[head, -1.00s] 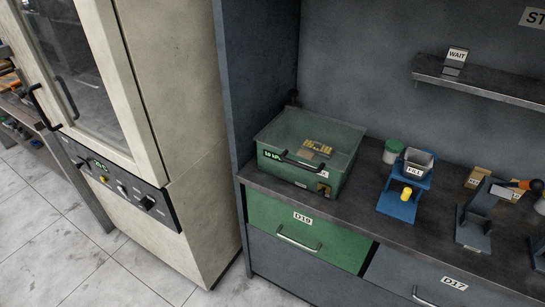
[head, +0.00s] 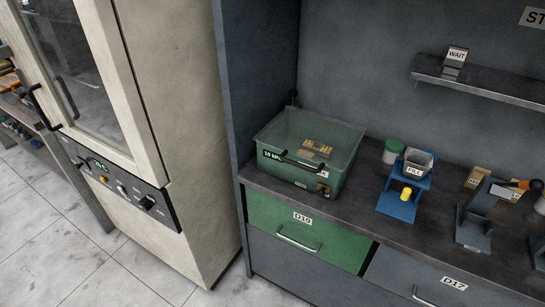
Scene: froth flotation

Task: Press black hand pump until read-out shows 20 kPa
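A green box with a clear lid (head: 345,150) stands on the dark counter above the green drawer. Its small read-out (head: 272,155) sits at the left of the front face and seems to show 10 kPa, though the digits are small. A black handle (head: 300,164) is on the front edge of the lid. Small tan pieces (head: 318,147) show through the lid. A small black knob (head: 293,96) stands up behind the box's back left corner; I cannot tell whether it is the hand pump. Neither of my grippers is in view.
A blue stand (head: 402,205) with a labelled grey cup (head: 416,163) and a green-lidded jar (head: 392,150) stand right of the box. A clamp-like tool (head: 475,225) is farther right. A shelf (head: 490,85) hangs above. A beige cabinet (head: 185,100) is left.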

